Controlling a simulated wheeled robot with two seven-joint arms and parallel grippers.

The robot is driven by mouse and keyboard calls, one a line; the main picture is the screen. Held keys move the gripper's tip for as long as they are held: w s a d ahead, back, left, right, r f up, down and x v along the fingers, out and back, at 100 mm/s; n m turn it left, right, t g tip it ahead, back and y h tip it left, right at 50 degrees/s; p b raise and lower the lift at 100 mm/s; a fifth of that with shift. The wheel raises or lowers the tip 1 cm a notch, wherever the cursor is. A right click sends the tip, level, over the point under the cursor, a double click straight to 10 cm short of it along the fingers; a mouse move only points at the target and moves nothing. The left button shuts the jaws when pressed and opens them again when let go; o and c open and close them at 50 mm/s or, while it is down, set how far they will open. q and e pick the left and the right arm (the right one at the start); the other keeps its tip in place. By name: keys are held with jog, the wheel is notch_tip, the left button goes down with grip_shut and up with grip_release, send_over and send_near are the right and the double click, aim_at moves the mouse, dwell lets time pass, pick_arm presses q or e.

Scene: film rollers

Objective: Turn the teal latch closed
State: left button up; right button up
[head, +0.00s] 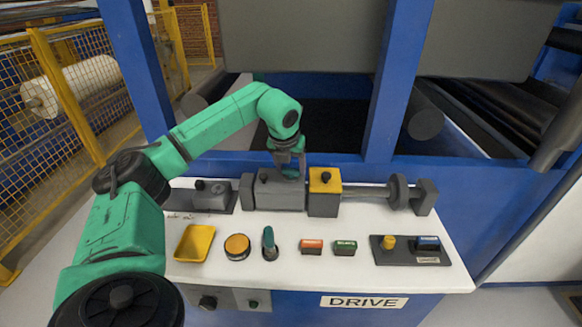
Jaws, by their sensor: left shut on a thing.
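The teal latch (269,240) stands on a dark round base on the white worktop, between a yellow round button and an orange button. Its handle points away from me, toward the back of the worktop. My left gripper (290,174) is behind the latch and apart from it, pointing down at the top of a grey block (279,196). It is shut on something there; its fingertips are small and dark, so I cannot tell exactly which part. My right gripper is not in view.
A yellow block (324,191) and a shaft (366,193) adjoin the grey block on the right. A yellow tray (195,243), round button (237,246), orange button (311,246) and green button (345,247) line the front. A dark plate (411,259) is at right. Blue posts rise behind.

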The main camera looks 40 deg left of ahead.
pick_arm(q)
jog(key=m+h, duration=0.1)
jog(key=m, duration=0.2)
jog(key=shift+a+m+t, duration=0.15)
jog(key=shift+m+t, duration=0.15)
jog(key=m+h+p, duration=0.1)
jog(key=m, duration=0.1)
jog(key=shift+r+m, duration=0.15)
jog(key=shift+m, duration=0.15)
jog(key=m+h+p, duration=0.1)
jog(key=m, duration=0.1)
jog(key=m+h+p, duration=0.1)
jog(key=m+p, duration=0.1)
jog(key=m, duration=0.1)
jog(key=shift+a+r+g, duration=0.1)
jog(key=shift+a+g, duration=0.05)
jog(key=shift+g, duration=0.25)
jog(key=shift+w+m+g+h+p, duration=0.1)
jog(key=shift+m+g+h+p, duration=0.45)
jog(key=shift+m, duration=1.25)
jog(key=shift+a+f, duration=0.1)
jog(key=shift+f, duration=0.1)
jog(key=o, duration=1.4)
jog(key=shift+c, duration=0.2)
